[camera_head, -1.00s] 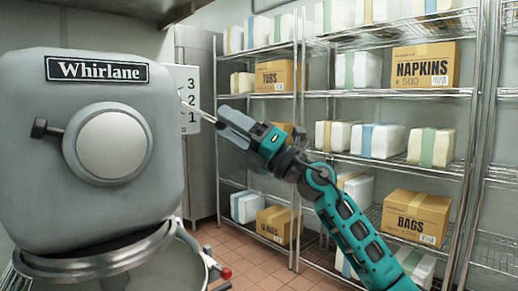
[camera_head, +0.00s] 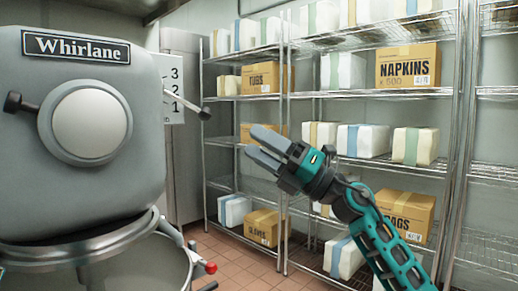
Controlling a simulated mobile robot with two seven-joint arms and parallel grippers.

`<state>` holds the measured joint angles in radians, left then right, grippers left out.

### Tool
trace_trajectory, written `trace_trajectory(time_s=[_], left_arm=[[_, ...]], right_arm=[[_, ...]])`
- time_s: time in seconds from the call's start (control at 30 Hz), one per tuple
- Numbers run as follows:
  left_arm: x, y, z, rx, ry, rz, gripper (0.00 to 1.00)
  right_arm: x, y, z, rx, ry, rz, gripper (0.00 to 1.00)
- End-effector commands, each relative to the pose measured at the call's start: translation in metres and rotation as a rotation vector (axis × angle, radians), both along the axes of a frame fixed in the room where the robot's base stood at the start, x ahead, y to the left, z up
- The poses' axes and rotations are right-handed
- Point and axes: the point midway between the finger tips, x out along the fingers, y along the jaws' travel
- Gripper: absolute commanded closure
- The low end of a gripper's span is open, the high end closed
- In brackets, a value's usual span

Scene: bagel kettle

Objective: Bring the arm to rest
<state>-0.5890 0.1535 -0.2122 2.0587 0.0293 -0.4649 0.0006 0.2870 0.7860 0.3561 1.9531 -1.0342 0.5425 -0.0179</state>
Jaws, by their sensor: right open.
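My right gripper (camera_head: 256,146) hangs in the air in the middle of the head view, its teal arm coming in from the lower right. Its two grey fingers are apart, point to the upper left and hold nothing. To its left is the grey mixer (camera_head: 95,190) marked "Whirlane". The mixer's speed lever (camera_head: 187,104) sticks out in front of a panel marked 3, 2, 1 (camera_head: 172,90). The gripper is clear of the lever, below and to the right of it. My left gripper is not in view.
Wire shelves (camera_head: 330,95) with cardboard boxes, among them the napkins box (camera_head: 408,68), and wrapped white packs stand behind my right arm. The mixer bowl (camera_head: 130,265) is at the lower left, with a red knob (camera_head: 210,267) beside it. Some tiled floor (camera_head: 235,262) shows clear.

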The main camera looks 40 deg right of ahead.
Motion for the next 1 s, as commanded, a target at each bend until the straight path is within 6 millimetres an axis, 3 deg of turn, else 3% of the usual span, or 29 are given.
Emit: trace_trajectory(time_s=[0.3,0.37,0.47,0.57,0.6,0.73,0.87,1.0], left_arm=[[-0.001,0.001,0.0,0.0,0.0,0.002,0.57],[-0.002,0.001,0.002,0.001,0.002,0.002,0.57],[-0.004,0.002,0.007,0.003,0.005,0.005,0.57],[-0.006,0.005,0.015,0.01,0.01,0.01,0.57],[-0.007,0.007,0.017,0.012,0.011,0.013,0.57],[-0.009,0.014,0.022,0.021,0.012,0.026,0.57],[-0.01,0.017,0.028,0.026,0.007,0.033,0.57],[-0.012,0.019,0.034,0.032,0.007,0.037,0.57]], right_arm=[[0.002,0.001,-0.003,0.014,0.008,0.005,0.45],[0.005,0.002,-0.011,0.055,0.034,0.019,0.45],[0.017,0.007,-0.044,0.209,0.133,0.063,0.45],[0.028,0.015,-0.102,0.469,0.303,0.104,0.45],[0.03,0.019,-0.131,0.589,0.382,0.108,0.45],[0.023,0.034,-0.222,0.935,0.629,0.083,0.45],[-0.003,0.058,-0.308,1.234,0.865,0.016,0.45],[-0.051,0.094,-0.387,1.519,1.107,-0.088,0.45]])
